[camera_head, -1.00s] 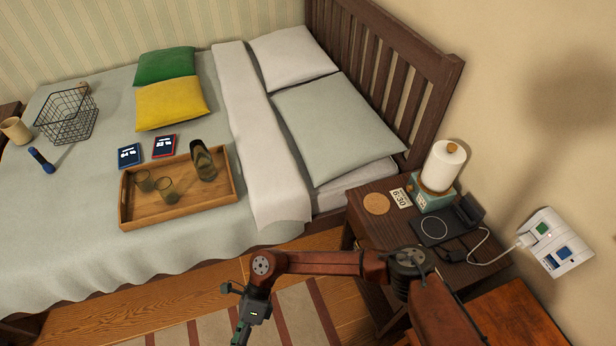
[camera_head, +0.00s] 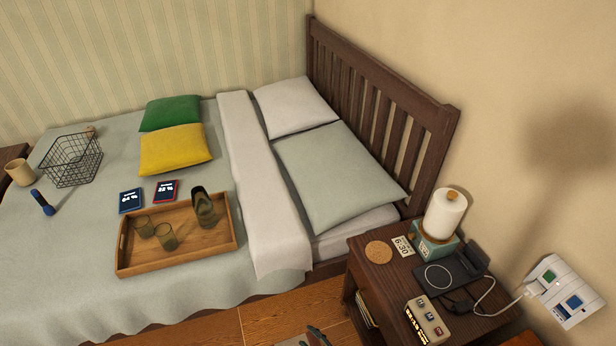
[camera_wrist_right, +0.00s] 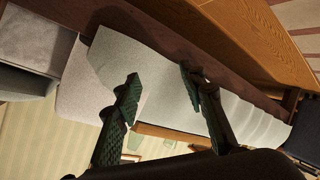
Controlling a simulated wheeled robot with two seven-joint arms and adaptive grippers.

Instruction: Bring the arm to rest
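My right gripper (camera_head: 315,338) shows only as a small dark piece at the bottom edge of the head view, low in front of the bed. In the right wrist view its two green fingers (camera_wrist_right: 159,78) stand apart with nothing between them. The gripper is open and empty. The rest of my right arm is out of the head view. My left gripper is not in view.
The bed (camera_head: 70,270) bears a wooden tray (camera_head: 178,267) with glasses, a wire basket (camera_head: 72,160) and pillows. The nightstand (camera_head: 385,282) holds a paper roll (camera_head: 444,215), a charger pad (camera_head: 449,277) and a beige device (camera_head: 426,321). Wooden floor shows between bed and nightstand.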

